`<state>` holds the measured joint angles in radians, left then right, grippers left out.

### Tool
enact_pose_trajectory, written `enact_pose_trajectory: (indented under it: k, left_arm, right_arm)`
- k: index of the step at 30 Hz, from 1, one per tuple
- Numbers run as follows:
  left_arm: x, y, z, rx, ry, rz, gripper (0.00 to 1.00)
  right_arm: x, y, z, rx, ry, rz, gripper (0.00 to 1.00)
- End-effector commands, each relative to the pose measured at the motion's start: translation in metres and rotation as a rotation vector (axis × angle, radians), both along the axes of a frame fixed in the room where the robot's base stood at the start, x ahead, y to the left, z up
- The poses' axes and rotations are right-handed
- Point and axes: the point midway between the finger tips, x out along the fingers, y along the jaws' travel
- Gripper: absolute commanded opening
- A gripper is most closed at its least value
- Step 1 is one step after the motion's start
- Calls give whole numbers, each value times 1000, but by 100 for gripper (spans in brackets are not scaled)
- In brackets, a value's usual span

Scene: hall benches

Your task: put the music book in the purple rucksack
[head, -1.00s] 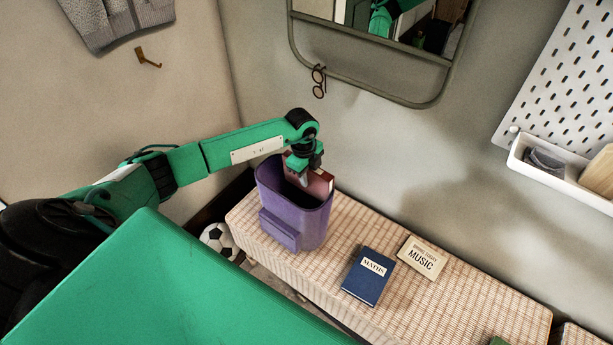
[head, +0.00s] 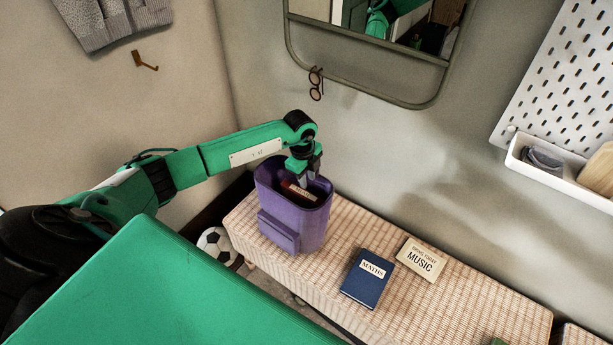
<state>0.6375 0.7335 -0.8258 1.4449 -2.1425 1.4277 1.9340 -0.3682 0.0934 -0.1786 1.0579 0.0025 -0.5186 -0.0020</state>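The purple rucksack (head: 305,234) stands upright and open-topped on the left end of the bench. A dark red book (head: 289,186) with a pale label lies low inside it, below the rim; its lower part is hidden by the front wall, and the label is too small to read for certain. My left gripper (head: 304,181) points down into the rucksack's mouth, just above the book. Its fingers look apart, and the book sits lower than they do. My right gripper is not in view.
A blue maths book (head: 366,284) and a card reading "bring today music" (head: 420,258) lie on the woven bench (head: 455,310) to the right. A football (head: 217,245) is on the floor left of the bench. A mirror (head: 385,65) hangs above.

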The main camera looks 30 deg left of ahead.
Motion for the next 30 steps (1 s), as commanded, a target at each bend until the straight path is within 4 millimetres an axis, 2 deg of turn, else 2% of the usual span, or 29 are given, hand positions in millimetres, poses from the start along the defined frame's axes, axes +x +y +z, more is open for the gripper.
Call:
enact_pose_trajectory:
  k: [1,8,14,24,30]
  left_arm:
    - [-22,-5,-34,5,64,-5,45]
    - [-22,-4,-25,6,60,-6,47]
    - [-21,-1,14,6,44,-6,50]
    - [-17,5,104,7,3,-3,50]
    - [-17,6,136,6,-10,0,50]
  right_arm:
    - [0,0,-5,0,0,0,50]
    - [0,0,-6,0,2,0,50]
    - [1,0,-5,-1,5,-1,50]
    - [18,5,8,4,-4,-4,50]
    - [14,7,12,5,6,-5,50]
